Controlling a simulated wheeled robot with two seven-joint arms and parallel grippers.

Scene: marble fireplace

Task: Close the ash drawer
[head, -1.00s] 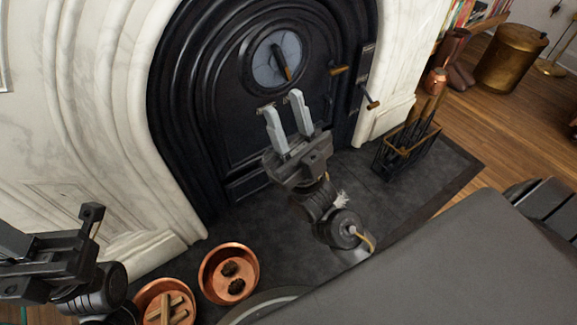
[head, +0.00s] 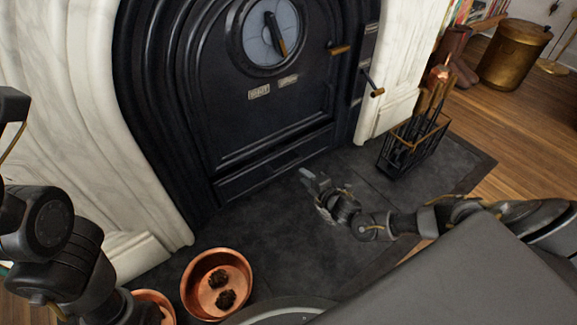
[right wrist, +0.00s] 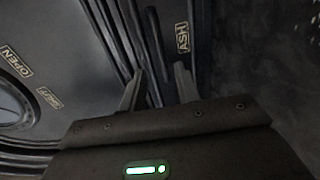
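The ash drawer (head: 270,172) is the low, wide black front at the foot of the black stove, below the main door. In the right wrist view its front carries an ASH label (right wrist: 182,38). I cannot tell how far it stands out. My right gripper (head: 314,181) is low over the dark hearth, just in front of the right part of the drawer. In the right wrist view its fingers (right wrist: 159,88) are apart with nothing between them, pointing at the drawer front. Contact cannot be told. Only my left arm shows at the left edge; its fingers are out of view.
The stove door (head: 270,110) has a round dial (head: 266,38) and brass-ended handles (head: 341,50). A black fire-tool rack (head: 412,140) stands right on the hearth. Copper bowls (head: 190,285) sit at the front left. The hearth (head: 290,225) between is clear.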

